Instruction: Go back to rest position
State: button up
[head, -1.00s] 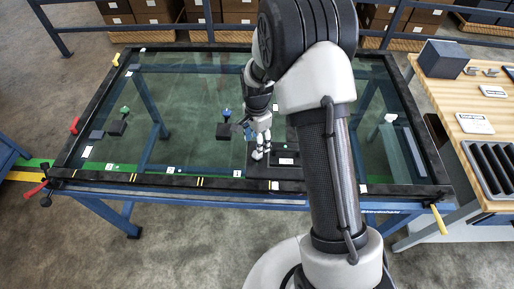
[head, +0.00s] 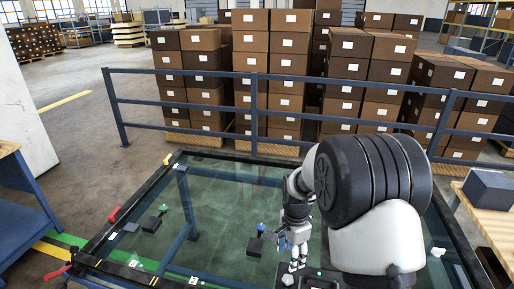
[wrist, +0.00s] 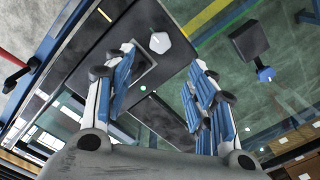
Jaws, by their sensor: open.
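My gripper (head: 293,262) is over the glass-topped table (head: 215,228), near its front middle in the head view. In the wrist view, my gripper (wrist: 160,85) has its two blue-padded fingers spread apart with nothing held between them. A dark plate lies beneath the fingers in the wrist view, with a white knob (wrist: 160,42) on it beyond the fingertips. A dark block with a blue knob (wrist: 265,74) is to the right of the fingers; it also shows left of my gripper in the head view (head: 256,243).
Another dark block with a green knob (head: 154,220) sits on the left of the glass. A blue railing (head: 256,105) and stacked brown boxes (head: 270,60) stand behind the table. A wooden bench with a dark box (head: 490,190) is at the right, a blue trolley (head: 25,215) at the left.

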jog(key=s+r+n+t, duration=0.2)
jog(key=s+r+n, duration=0.7)
jog(key=r, duration=0.9)
jog(key=s+r+n+t, duration=0.1)
jog(key=s+r+n, duration=0.1)
jog(key=s, duration=0.7)
jog(key=s+r+n+t, duration=0.1)
jog(key=s+r+n, duration=0.1)
jog(key=s, duration=0.7)
jog(key=shift+s+a+n+t, duration=0.15)
jog(key=shift+s+n+t, duration=0.15)
jog(key=shift+n, duration=0.4)
jog(key=shift+w, duration=0.1)
jog(key=shift+c, duration=0.3)
